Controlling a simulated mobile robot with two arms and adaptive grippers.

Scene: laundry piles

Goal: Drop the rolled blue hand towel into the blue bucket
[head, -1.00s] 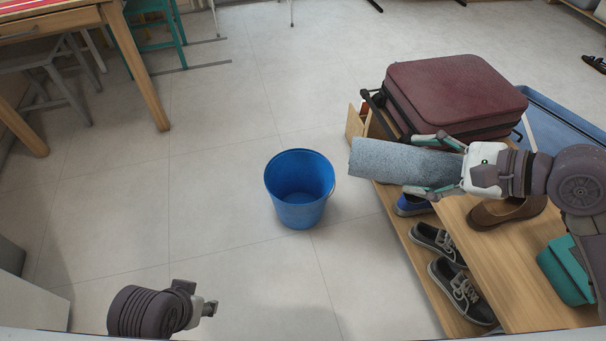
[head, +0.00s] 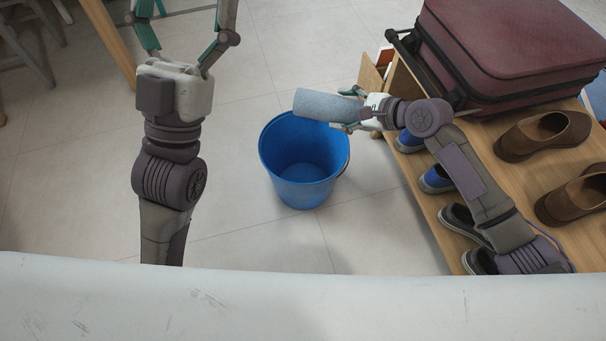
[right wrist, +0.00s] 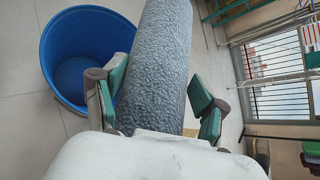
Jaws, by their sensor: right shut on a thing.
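The blue bucket (head: 303,185) stands upright on the floor in the middle of the head view, its open mouth up and its visible inside empty. My right gripper (head: 346,108) is shut on the rolled blue hand towel (head: 318,105), a grey-blue textured roll held sideways at the bucket's far right rim. In the right wrist view the towel (right wrist: 158,50) lies between the fingers and covers part of the bucket's (right wrist: 75,75) right side. My left gripper (head: 186,25) is open and empty at the upper left; its fingertips reach the frame's top edge.
A wooden shoe rack (head: 430,205) with several shoes stands at right, a maroon suitcase (head: 510,50) on top. A wooden table leg (head: 108,40) and chair are at upper left. The floor (head: 240,220) around the bucket is clear.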

